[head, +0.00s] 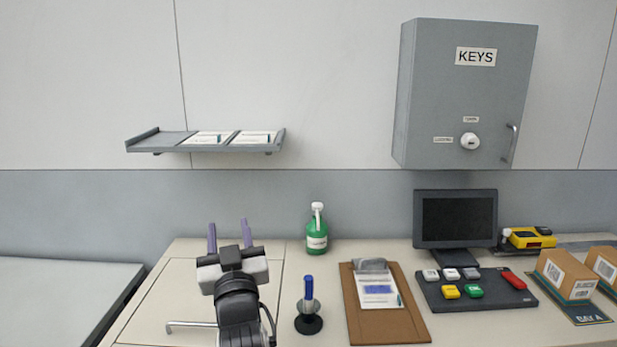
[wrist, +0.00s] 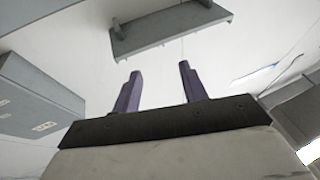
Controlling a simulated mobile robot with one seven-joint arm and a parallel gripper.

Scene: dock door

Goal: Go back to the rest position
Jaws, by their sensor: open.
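My gripper (head: 228,237) is at the lower left of the head view, above the left part of the counter, with its two purple fingers pointing up and apart. Nothing is between the fingers. In the wrist view the gripper (wrist: 159,88) also shows spread and empty, with the underside of the grey wall shelf (wrist: 172,32) beyond its fingertips. In the head view the wall shelf (head: 160,146) is above the gripper and apart from it.
The counter (head: 190,262) carries a green bottle (head: 316,236), a blue-handled tool in a black stand (head: 308,300), a clipboard (head: 415,325), a monitor (head: 456,219), a button panel (head: 520,298), a yellow device (head: 530,239) and boxes (head: 567,274). A grey key cabinet (head: 440,90) hangs at upper right.

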